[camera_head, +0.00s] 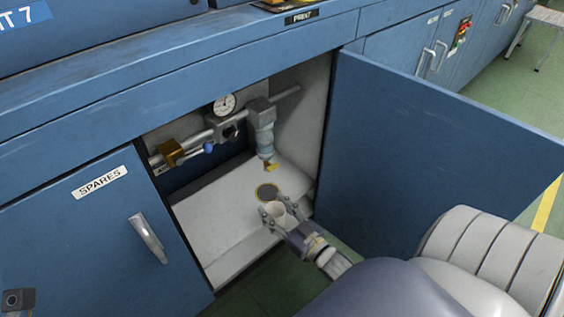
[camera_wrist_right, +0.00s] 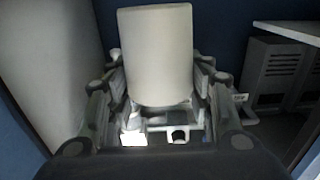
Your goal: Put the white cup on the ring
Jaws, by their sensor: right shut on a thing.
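The white cup (camera_wrist_right: 156,50) is upright in the right wrist view, between the fingers of my right gripper (camera_wrist_right: 160,95). In the head view, the cup (camera_head: 274,209) shows small and pale in the right gripper (camera_head: 276,212), at the front of the open cabinet. The ring (camera_head: 267,191) is a dark disc with a yellowish rim on the light cabinet floor, just behind the cup in the picture. The height of the cup over the floor cannot be told. My left gripper is not in view.
A pipe with a gauge (camera_head: 225,104) crosses the cabinet, and a nozzle with a yellow tip (camera_head: 271,166) hangs above the ring. The open blue door (camera_head: 420,150) stands to the right. The cabinet floor (camera_head: 215,225) is clear to the left.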

